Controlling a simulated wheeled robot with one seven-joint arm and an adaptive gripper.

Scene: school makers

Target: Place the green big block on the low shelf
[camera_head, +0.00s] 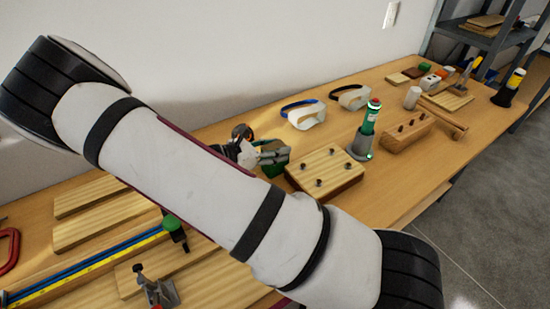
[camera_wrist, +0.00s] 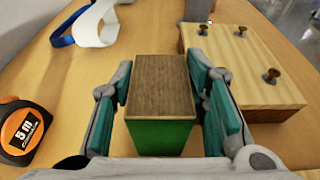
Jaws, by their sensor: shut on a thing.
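The green big block (camera_wrist: 160,136) has green sides and a brown wood-grain top. In the wrist view it sits between the teal-padded fingers of my gripper (camera_wrist: 162,88), which is shut on it. In the head view the block (camera_head: 274,168) shows only in part, with my gripper (camera_head: 262,152) around it over the wooden bench. I cannot tell whether the block touches the bench. A grey metal shelf rack (camera_head: 490,40) stands at the back right with boards on it. Which level is the low shelf is not clear.
A board with dark knobs (camera_head: 325,171) lies close to the right of the block. Beyond it stand a green bottle-like tool (camera_head: 369,122) and a wooden block (camera_head: 408,134). Goggles (camera_head: 306,114) lie behind. A tape measure (camera_wrist: 24,132) lies at left in the wrist view.

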